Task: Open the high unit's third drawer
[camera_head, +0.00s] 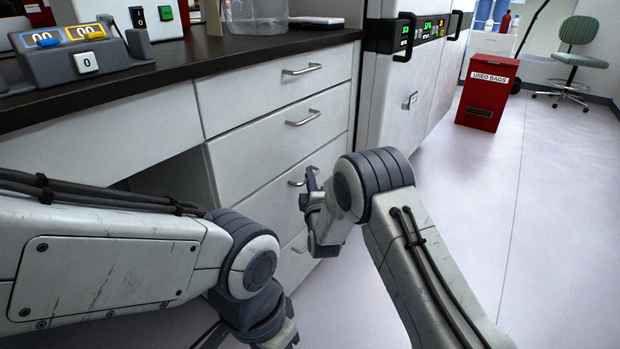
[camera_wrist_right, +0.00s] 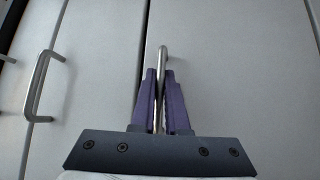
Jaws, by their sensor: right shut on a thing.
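The high unit is a white drawer stack under the dark counter. Its third drawer (camera_head: 262,205) looks flush, or nearly flush, with the drawers around it. My right gripper (camera_head: 310,180) is at the third drawer's metal handle (camera_head: 296,183). In the right wrist view the purple fingers (camera_wrist_right: 160,85) are shut on this handle (camera_wrist_right: 163,52), with the bar running between them. The right wrist hides part of the lower drawers in the head view. My left gripper (camera_head: 208,335) is low at the bottom edge, mostly cut off, and its fingers are unclear.
The top drawer handle (camera_head: 302,69) and second drawer handle (camera_head: 303,118) are above. A neighbouring handle (camera_wrist_right: 40,85) shows in the wrist view. White machines (camera_head: 408,100) stand right of the drawers. A red used-bags bin (camera_head: 484,95) stands farther back.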

